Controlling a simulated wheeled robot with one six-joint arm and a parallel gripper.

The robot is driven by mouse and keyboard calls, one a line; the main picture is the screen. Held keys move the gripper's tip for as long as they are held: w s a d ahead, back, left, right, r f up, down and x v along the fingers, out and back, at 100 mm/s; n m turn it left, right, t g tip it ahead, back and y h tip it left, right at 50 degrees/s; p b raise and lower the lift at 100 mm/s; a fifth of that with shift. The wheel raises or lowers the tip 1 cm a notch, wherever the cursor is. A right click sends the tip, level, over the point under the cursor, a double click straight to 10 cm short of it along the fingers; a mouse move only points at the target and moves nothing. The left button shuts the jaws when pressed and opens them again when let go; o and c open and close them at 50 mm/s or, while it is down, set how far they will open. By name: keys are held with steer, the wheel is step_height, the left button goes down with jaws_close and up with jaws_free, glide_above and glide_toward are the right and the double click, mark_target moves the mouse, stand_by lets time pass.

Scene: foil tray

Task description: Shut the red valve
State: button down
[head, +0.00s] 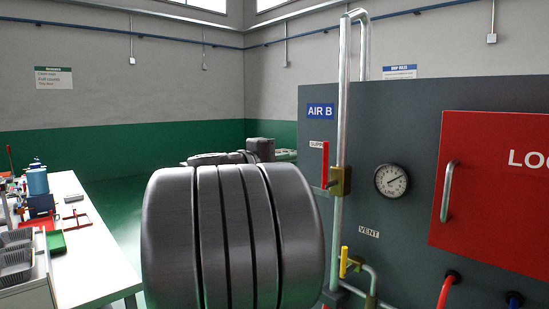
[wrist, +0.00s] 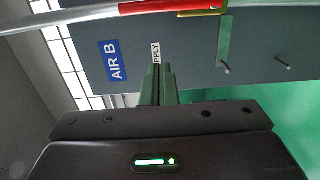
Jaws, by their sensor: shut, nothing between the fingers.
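The red valve has a red lever handle (head: 325,163) that stands upright, roughly along the vertical silver pipe, beside a brass body (head: 341,181). In the wrist view the red handle (wrist: 170,6) crosses the top edge, with brass at its right end. My gripper (wrist: 158,70) is shut and empty in the wrist view. Its fingertips are below the handle in that picture, apart from it, and overlap part of the supply label (wrist: 156,52). The gripper cannot be seen in the head view, where my large grey arm link fills the lower middle.
A yellow valve handle (head: 344,261) sits lower on the pipework near the vent label. A round gauge (head: 391,181) and a red locker (head: 495,185) with a handle are on the dark panel (head: 420,115) to the right. A white bench (head: 95,255) with trays stands left.

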mark_target(325, 166)
steer(key=d, duration=0.2)
steer(key=d+p, duration=0.1)
steer(key=d, duration=0.2)
steer(key=shift+s+d+p, duration=0.3)
steer(key=shift+s, duration=0.05)
